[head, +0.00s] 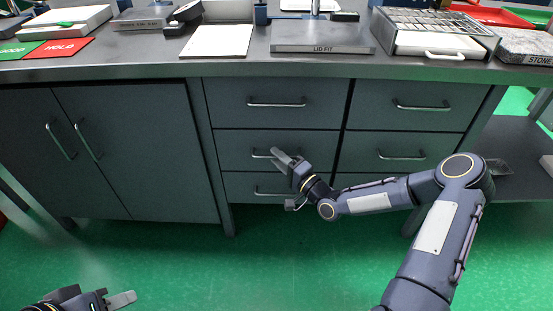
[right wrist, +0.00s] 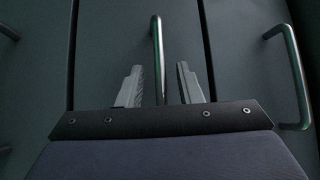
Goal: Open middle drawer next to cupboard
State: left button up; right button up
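The cupboard (head: 126,150) with two doors is at the left in the head view. Next to it is a column of three drawers. Its middle drawer (head: 234,142) looks shut, with a horizontal bar handle (head: 258,156) partly hidden by my right gripper. My right gripper (head: 281,157) is at the right part of this handle. In the right wrist view its fingers are open, with the handle bar (right wrist: 157,45) between them, apart from both. My left gripper (head: 122,299) is low at the left, far from the drawer; its finger gap is not clear.
A metal worktop (head: 230,66) above carries trays, boards and a "LID FIT" block (head: 320,37). A second drawer column (head: 405,134) stands at the right. The green floor (head: 270,260) in front is clear.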

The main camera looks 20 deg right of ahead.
jog(key=shift+w+a+r, duration=0.1)
jog(key=shift+w+a, duration=0.15)
jog(key=shift+w, duration=0.2)
pick_arm(q)
jog(key=shift+f, duration=0.1)
pick_arm(e)
jog(key=shift+c, duration=0.2)
grip_shut()
